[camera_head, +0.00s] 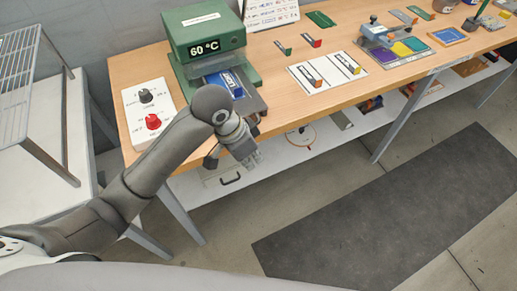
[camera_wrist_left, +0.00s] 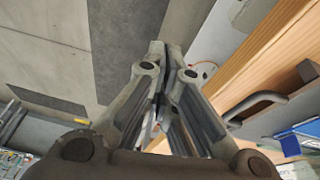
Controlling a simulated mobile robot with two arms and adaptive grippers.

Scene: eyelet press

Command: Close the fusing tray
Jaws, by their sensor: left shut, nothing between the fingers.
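The fusing tray (camera_head: 252,104) is a grey plate sticking out of the front of the green press (camera_head: 205,45), whose display reads 60 °C. A blue labelled piece (camera_head: 226,82) lies on it; a blue piece also shows at the right of the left wrist view (camera_wrist_left: 303,133). My left gripper (camera_head: 252,160) is in front of the table edge, near the tray's front end, pointing down. Its fingers are together and empty, also in the left wrist view (camera_wrist_left: 172,50). A grey curved handle (camera_wrist_left: 256,103) is beside the fingers there, apart from them. My arm hides part of the tray's front.
A control panel (camera_head: 139,98) with black and red knobs stands left of the press. A white card (camera_head: 310,84) with small tools lies to the right. Below is a shelf (camera_head: 300,145) with a black-handled box (camera_head: 218,184). The floor in front is clear, with a dark mat (camera_head: 400,210).

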